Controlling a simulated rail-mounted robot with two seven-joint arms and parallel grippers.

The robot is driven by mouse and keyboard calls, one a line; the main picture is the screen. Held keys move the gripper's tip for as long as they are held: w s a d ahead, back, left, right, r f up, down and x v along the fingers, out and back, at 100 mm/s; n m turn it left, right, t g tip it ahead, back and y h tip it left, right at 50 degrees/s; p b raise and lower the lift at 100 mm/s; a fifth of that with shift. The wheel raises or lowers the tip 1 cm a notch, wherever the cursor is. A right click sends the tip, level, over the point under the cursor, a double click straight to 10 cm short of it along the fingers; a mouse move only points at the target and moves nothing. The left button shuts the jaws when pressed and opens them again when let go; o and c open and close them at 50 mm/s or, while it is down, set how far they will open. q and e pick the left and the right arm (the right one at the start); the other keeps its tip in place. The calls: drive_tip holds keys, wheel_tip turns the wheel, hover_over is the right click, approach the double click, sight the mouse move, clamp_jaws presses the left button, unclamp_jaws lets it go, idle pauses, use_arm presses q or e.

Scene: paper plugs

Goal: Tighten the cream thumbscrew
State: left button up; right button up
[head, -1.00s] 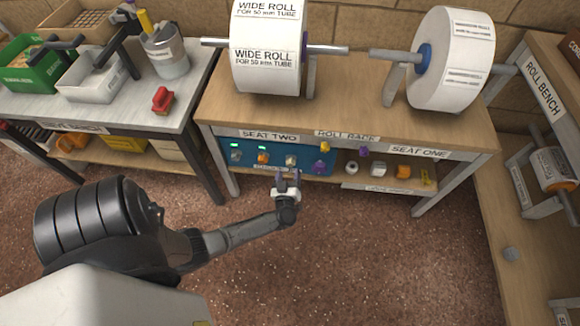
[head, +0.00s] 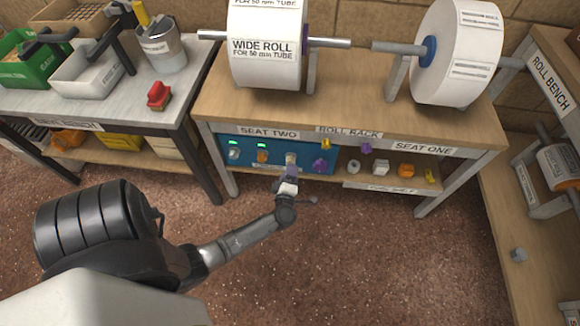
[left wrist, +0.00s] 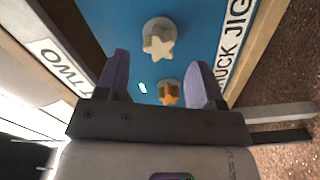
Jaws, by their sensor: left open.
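The cream thumbscrew (head: 291,159) is on the blue panel (head: 245,142) under the rack table, right of an orange thumbscrew (head: 262,155). In the left wrist view the cream thumbscrew (left wrist: 158,42) is star-shaped and lies beyond my fingertips, apart from them. The orange one (left wrist: 168,93) shows between the finger bases, with a lit green lamp (left wrist: 143,87) beside it. My left gripper (head: 290,174) is open and empty, close in front of the cream thumbscrew in the head view. My right gripper is not in view.
A purple knob (head: 319,165) is just right of the cream one. A grey knob (head: 234,152) is at the panel's left. Several loose parts lie on the shelf to the right. The tabletop edge (head: 330,125) overhangs the panel. The floor in front is clear.

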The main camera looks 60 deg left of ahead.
sight(290, 161)
use_arm(q)
drive_tip(key=shift+n, duration=0.9)
drive_tip(key=shift+w+a, duration=0.1)
drive_tip(key=shift+w, duration=0.05)
drive_tip(key=shift+x, duration=1.9)
drive_tip(key=shift+c, duration=0.2)
drive_tip(key=c, duration=0.9)
drive_tip(key=shift+o, duration=0.2)
